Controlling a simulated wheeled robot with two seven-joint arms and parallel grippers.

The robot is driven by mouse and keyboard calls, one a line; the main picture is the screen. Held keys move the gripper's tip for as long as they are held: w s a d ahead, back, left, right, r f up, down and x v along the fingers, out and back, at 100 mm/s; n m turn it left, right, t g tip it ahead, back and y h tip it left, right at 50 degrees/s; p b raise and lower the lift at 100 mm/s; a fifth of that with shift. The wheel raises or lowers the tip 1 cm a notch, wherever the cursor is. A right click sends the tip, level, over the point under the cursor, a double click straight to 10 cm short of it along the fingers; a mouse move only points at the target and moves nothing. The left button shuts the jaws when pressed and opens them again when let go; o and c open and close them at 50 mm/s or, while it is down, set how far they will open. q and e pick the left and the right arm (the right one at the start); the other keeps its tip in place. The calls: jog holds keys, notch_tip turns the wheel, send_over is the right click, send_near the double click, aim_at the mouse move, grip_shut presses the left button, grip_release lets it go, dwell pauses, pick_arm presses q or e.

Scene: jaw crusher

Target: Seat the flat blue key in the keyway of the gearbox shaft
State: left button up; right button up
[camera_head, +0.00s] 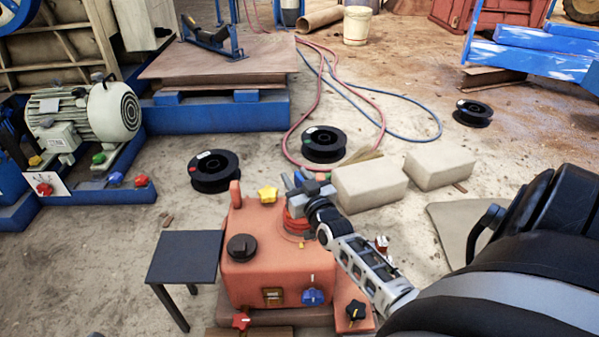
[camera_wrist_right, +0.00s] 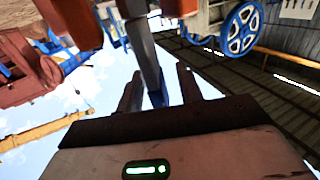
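The orange gearbox (camera_head: 265,262) stands in the middle foreground of the head view. My right gripper (camera_head: 298,190) is over its top right side, beside the round orange collar; it hides most of the shaft area, so the keyway cannot be made out. A small blue piece (camera_head: 288,181) shows at the gripper's tip; it may be the key, but it is too small to tell. In the right wrist view the two dark fingers (camera_wrist_right: 160,88) stand apart. A narrow blue-grey bar (camera_wrist_right: 150,60) shows between them with gaps at both sides. My left gripper is out of view.
A yellow star knob (camera_head: 267,194) and a black knob (camera_head: 241,247) sit on the gearbox. A small dark table (camera_head: 186,256) stands at its left. Pale blocks (camera_head: 369,187) and black spools (camera_head: 323,144) lie behind it. Hoses cross the floor.

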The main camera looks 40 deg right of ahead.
grip_shut()
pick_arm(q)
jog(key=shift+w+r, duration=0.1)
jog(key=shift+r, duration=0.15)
pick_arm(e)
jog(key=shift+r, duration=0.2)
